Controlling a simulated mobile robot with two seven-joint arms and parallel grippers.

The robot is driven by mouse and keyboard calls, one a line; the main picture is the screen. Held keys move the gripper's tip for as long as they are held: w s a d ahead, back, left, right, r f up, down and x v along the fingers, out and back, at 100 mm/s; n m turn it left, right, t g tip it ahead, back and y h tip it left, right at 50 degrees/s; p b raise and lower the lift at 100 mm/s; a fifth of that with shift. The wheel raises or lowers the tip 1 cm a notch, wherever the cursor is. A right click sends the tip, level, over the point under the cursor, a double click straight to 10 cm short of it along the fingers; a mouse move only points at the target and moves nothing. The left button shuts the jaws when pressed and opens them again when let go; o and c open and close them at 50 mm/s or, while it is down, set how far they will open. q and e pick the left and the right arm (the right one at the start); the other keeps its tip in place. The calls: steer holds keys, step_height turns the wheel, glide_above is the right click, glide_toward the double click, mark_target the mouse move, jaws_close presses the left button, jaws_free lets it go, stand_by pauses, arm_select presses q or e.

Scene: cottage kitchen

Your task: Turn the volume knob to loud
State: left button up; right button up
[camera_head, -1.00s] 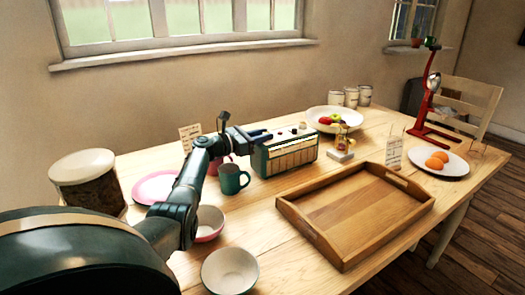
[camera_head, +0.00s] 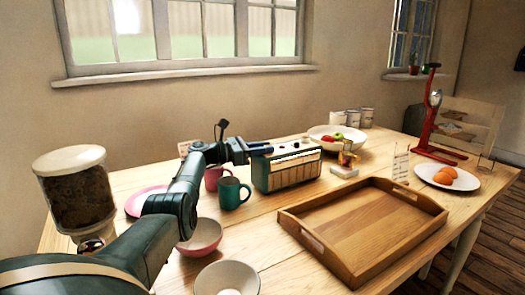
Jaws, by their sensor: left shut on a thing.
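The radio (camera_head: 288,170), a green box with a pale slatted front, stands on the table near the middle of the camera_head view. Small knobs (camera_head: 295,144) show along its top. My left arm reaches in from the left, and my left gripper (camera_head: 264,149) is at the radio's top left end. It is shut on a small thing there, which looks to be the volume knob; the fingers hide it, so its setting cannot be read. My right gripper is not in view.
A green mug (camera_head: 231,193) and a pink mug (camera_head: 215,177) stand close left of the radio. A wooden tray (camera_head: 350,272) lies in front right. A small figure on a base (camera_head: 345,170) and a fruit bowl (camera_head: 318,133) are right of it. Bowls (camera_head: 203,240) sit below my arm.

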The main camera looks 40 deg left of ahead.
arm_select(q)
steer(key=o, duration=1)
steer(key=shift+s+a+p, duration=0.2)
steer(key=shift+s+p, duration=0.1)
steer(key=shift+s, duration=0.1)
steer(key=p+v, duration=0.1)
steer(key=v, duration=0.5)
steer(key=shift+s, duration=0.25)
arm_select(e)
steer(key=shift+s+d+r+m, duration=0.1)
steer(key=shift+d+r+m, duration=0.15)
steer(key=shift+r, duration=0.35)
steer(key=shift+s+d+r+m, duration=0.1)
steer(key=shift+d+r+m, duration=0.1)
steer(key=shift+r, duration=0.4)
arm_select(q)
steer(key=shift+a, duration=0.1)
